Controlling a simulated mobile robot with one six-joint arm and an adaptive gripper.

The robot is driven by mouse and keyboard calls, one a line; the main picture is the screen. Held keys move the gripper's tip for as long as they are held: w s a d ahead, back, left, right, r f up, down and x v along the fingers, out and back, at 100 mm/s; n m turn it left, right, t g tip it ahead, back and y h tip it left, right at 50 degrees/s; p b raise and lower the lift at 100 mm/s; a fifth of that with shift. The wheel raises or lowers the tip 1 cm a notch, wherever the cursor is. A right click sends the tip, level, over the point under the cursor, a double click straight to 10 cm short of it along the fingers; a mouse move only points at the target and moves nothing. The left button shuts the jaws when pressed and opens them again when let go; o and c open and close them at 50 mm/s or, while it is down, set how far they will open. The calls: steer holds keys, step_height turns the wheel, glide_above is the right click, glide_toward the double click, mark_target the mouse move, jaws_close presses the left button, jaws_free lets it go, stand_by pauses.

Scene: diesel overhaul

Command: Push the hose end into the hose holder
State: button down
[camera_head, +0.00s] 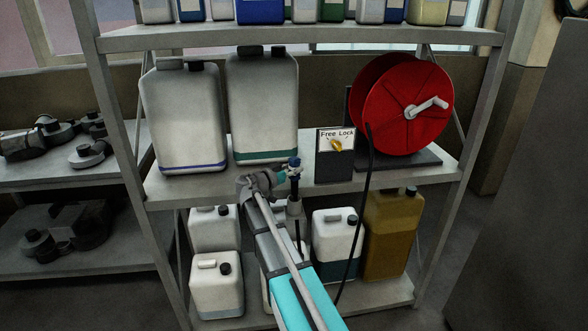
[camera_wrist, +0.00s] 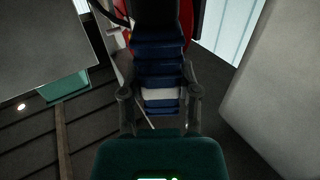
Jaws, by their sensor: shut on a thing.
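The hose end (camera_head: 294,167) is a blue nozzle-like piece, roughly upright in front of the middle shelf. In the wrist view it appears to be the blue ribbed piece with a white band (camera_wrist: 160,96). My gripper (camera_head: 279,179) is shut on it, with one finger on each side in the wrist view (camera_wrist: 160,104). My arm hides part of this area.
A red hose reel (camera_head: 396,110) with a crank stands on the shelf (camera_head: 415,178). Its black hose (camera_head: 361,215) hangs down in front. A Free/Lock box (camera_head: 335,155) with a yellow knob stands beside it. Large grey canisters (camera_head: 262,105) stand left; smaller containers (camera_head: 393,232) are below.

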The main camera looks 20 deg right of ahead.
mark_target(292, 187)
steer(key=shift+f+b, duration=3.7)
steer(key=shift+f, duration=0.05)
steer(key=shift+c, duration=1.3)
jaws_free()
steer(key=shift+a, duration=0.2)
steer(key=v, duration=1.1)
steer(key=shift+a, duration=0.4)
steer(key=shift+s, duration=0.2)
